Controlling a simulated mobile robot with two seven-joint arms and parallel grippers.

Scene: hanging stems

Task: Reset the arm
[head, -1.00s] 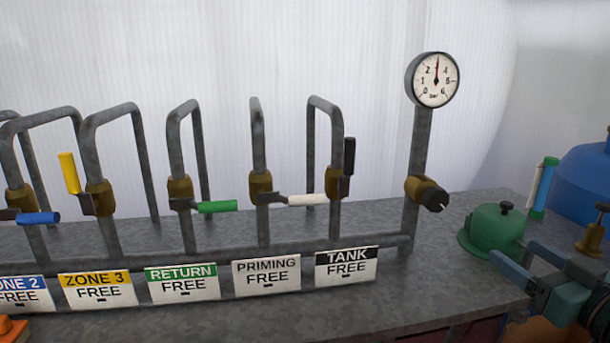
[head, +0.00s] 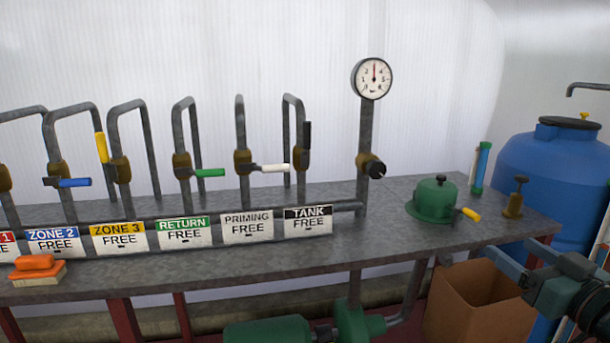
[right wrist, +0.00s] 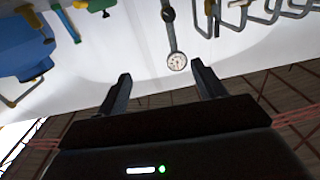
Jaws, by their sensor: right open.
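My right gripper (right wrist: 158,85) is open and empty in the right wrist view, its two dark fingers spread apart with nothing between them. My left gripper is in neither view.
The grey bench (head: 330,258) carries valve pipes with coloured handles, a gauge (head: 372,78), a green domed part (head: 436,200) and an orange block (head: 36,270). A blue tank (head: 556,170) stands at right. A cardboard box (head: 478,305) and green pump (head: 268,332) are below.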

